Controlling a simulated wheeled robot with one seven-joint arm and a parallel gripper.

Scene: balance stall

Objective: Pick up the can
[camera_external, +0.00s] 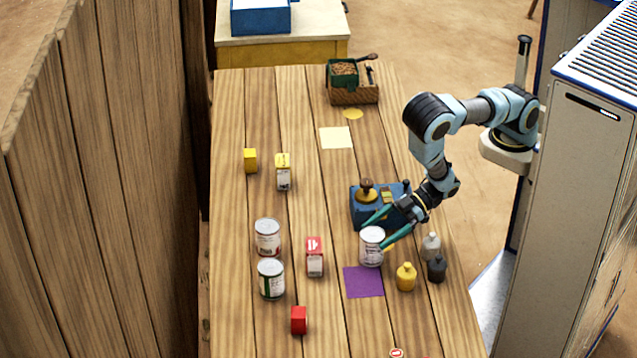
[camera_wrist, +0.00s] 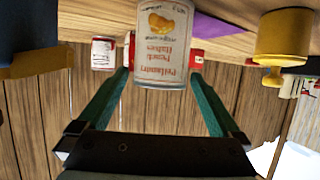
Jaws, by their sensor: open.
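A white can (camera_external: 372,250) with a printed fruit label stands upright on the table, between the blue scale box and the purple mat. My gripper (camera_external: 374,237) reaches it from the right with its two green fingers open. The can also shows large and upside down in the wrist view (camera_wrist: 163,45), with one fingertip on each side near its top end. I cannot tell whether either finger touches it. Two more cans stand to the left, one red and white (camera_external: 267,238), one with a dark green label (camera_external: 271,280).
The blue scale box (camera_external: 362,212) stands just behind the can. A purple mat (camera_external: 363,283) lies in front. A red carton (camera_external: 315,258) stands left of the can.

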